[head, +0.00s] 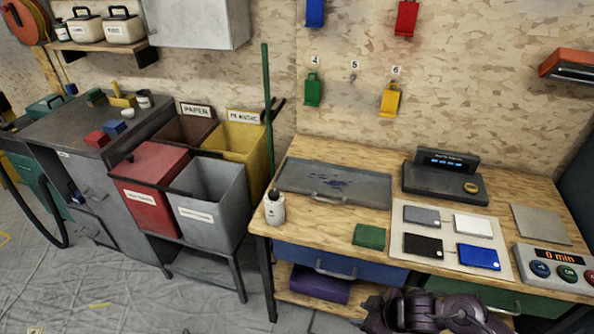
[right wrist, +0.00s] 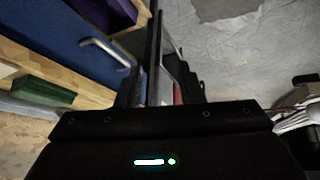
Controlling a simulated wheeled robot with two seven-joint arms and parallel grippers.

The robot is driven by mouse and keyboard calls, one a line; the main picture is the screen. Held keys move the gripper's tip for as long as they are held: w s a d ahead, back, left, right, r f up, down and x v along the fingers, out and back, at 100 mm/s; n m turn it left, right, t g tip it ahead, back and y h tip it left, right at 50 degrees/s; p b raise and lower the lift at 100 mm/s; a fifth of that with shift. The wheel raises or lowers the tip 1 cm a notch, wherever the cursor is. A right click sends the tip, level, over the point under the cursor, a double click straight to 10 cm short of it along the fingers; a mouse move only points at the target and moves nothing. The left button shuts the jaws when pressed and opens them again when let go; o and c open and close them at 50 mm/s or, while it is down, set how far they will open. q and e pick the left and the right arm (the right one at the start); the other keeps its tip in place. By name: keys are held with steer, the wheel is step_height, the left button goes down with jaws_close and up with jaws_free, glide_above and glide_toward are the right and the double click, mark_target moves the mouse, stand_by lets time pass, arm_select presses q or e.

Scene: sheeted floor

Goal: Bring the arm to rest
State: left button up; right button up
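My right arm, dark and purplish, shows at the bottom edge of the head view, in front of the workbench (head: 330,150) and below its top. Its fingers are not clear there. In the right wrist view my right gripper (right wrist: 161,75) has its two dark fingers apart, with bins showing in the gap and nothing held. The blue drawer (right wrist: 50,30) with its metal handle is to the left of the fingers, apart from them. My left arm and gripper are not in view.
On the bench are a grey tray (head: 340,199), a white bottle (head: 275,208), a green block (head: 369,236), a dark scale (head: 440,190) and a button box (head: 555,268). Red (head: 150,190) and grey (head: 212,210) bins stand left. The sheeted floor (head: 100,285) in front is mostly clear.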

steer(key=s+d+f+m+h, duration=0.1)
steer(key=s+d+f+m, duration=0.2)
steer(key=f, duration=0.8)
steer(key=s+d+f+m+h, duration=0.1)
steer(key=d+f+m, duration=0.25)
steer(key=f, duration=0.65)
steer(key=s+f+g+h, duration=0.1)
steer(key=s+f, duration=0.4)
steer(key=s, duration=0.4)
steer(key=s+f+m+g, duration=0.1)
steer(key=s+f, duration=0.4)
steer(key=s, duration=0.4)
steer(key=s+f+m+g+h+b, duration=0.1)
steer(key=s+f, duration=0.4)
steer(key=s, duration=0.4)
steer(key=shift+s+d+f+g+h, duration=0.3)
steer(key=shift+f, duration=0.1)
steer(key=shift+o, duration=0.3)
steer(key=shift+w, duration=0.1)
